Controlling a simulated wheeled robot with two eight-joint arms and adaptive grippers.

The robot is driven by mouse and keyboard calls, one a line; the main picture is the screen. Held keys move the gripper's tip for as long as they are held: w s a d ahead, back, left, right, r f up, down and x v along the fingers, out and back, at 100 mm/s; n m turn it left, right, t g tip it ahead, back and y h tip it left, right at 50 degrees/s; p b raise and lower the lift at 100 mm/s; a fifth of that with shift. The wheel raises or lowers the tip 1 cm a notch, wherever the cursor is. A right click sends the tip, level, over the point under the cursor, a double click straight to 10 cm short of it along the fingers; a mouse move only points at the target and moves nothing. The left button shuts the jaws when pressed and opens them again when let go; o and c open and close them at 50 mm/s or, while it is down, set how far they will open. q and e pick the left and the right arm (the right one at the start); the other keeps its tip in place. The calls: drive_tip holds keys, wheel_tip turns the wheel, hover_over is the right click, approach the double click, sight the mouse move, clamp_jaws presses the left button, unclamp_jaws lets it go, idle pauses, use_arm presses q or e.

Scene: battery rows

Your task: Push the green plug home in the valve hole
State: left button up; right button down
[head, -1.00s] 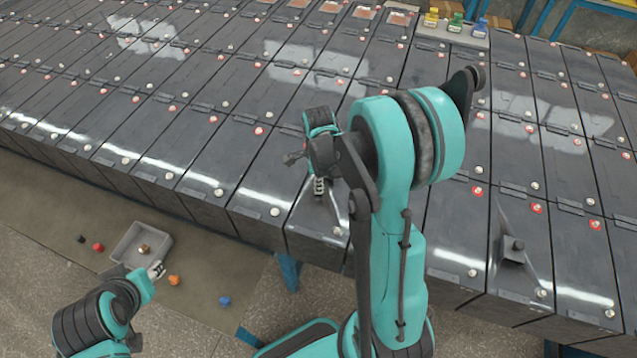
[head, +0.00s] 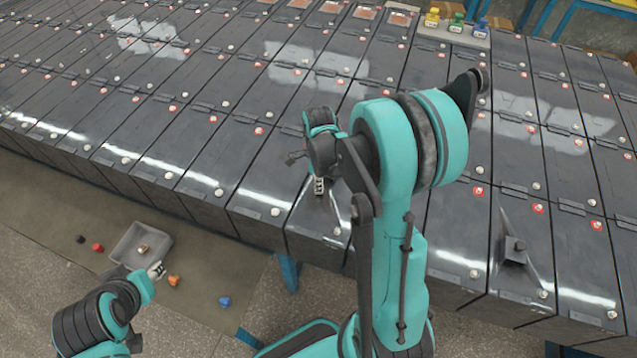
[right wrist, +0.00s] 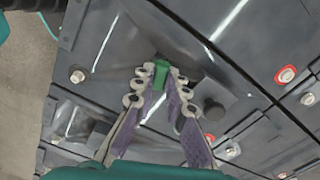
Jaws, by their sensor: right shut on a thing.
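The green plug (right wrist: 160,74) is between the fingertips of my right gripper (right wrist: 161,80) in the right wrist view. The gripper is shut on it, low over a dark grey battery lid (right wrist: 120,55). The valve hole is hidden, so I cannot tell how deep the plug sits. In the head view my right gripper (head: 319,187) is over the near row of batteries, and the plug is too small to make out there. My left gripper (head: 157,270) is low at the left, near the grey bin, and I cannot tell whether it is open.
A dark block (right wrist: 213,108) stands close right of the right fingers. Red-ringed and pale terminals dot the lids. At the back, yellow (head: 431,18), green (head: 456,23) and blue (head: 480,28) items stand on a pale tray. A grey bin (head: 122,246) and loose coloured pieces lie low left.

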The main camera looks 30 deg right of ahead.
drive_tip(key=shift+f+b, duration=0.95)
idle(0.5)
drive_tip(key=shift+f+b, duration=0.3)
drive_tip(key=shift+b, duration=0.05)
drive_tip(key=shift+f+b, duration=0.45)
idle(0.8)
drive_tip(key=c, duration=1)
unclamp_jaws()
drive_tip(key=shift+r, duration=0.1)
drive_tip(key=shift+r+p, duration=2.45)
drive_tip(key=shift+r, duration=0.95)
